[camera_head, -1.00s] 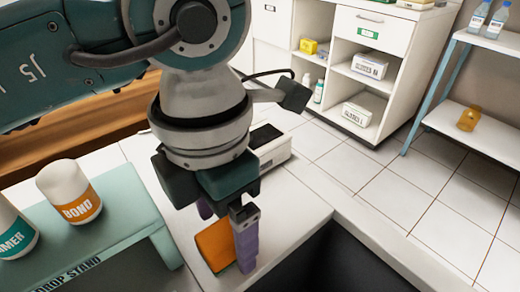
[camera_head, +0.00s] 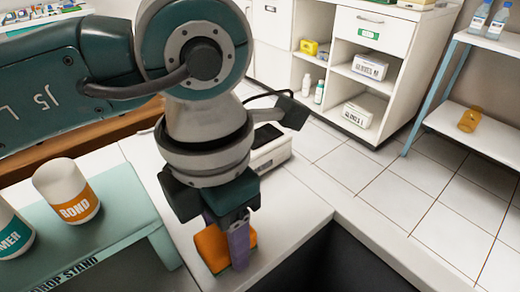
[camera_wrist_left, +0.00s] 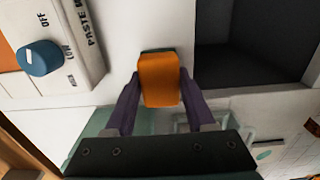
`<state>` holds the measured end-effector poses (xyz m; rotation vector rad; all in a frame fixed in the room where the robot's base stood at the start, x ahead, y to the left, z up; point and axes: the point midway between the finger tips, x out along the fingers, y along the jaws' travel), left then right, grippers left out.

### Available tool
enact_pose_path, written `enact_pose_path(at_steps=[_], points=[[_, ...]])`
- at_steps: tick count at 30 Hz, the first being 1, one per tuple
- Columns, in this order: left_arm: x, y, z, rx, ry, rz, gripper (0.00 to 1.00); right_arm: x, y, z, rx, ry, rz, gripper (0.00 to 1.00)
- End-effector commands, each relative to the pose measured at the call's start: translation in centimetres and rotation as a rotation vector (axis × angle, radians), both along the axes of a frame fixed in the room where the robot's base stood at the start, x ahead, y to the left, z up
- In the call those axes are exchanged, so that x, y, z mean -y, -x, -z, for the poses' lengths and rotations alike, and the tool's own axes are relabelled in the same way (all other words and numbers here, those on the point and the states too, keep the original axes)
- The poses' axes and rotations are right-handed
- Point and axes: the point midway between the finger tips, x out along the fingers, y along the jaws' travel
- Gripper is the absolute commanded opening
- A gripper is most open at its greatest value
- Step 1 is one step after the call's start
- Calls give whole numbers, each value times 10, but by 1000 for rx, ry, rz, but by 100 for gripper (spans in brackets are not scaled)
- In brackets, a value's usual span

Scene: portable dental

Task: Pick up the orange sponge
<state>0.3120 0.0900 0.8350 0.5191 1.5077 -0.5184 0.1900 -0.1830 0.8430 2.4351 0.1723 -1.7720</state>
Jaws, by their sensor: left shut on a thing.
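The orange sponge (camera_head: 211,246) is at the front of the white counter in the head view, partly hidden by a purple finger. My left gripper (camera_head: 226,242) comes down over it from above. In the left wrist view the orange sponge (camera_wrist_left: 158,80) sits between the two purple fingers of my left gripper (camera_wrist_left: 158,92), one on each side, and they are shut on it. A dark green edge shows at its far end. I cannot tell whether the sponge is clear of the counter. My right gripper is not in view.
A teal drop stand (camera_head: 125,215) with a BOND bottle (camera_head: 67,192) and another bottle (camera_head: 12,232) stands on the left. A white device (camera_head: 270,150) sits behind the gripper; its blue knob (camera_wrist_left: 38,58) shows in the wrist view. A dark recess (camera_head: 325,262) lies to the right.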

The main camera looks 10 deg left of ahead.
Motion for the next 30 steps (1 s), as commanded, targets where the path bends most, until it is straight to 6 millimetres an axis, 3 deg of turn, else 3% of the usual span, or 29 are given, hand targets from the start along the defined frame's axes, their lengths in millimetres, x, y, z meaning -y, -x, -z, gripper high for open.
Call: enact_pose_path(at_steps=[6, 17, 23, 30], points=[[0, 0, 0, 0, 0, 0, 0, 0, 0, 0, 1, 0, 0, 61], [0, -1, -8, 2, 1, 0, 0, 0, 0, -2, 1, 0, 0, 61], [0, -2, -41, 5, 1, 2, 0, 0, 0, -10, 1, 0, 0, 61], [0, -2, -113, 9, 2, 2, 0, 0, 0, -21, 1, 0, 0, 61]])
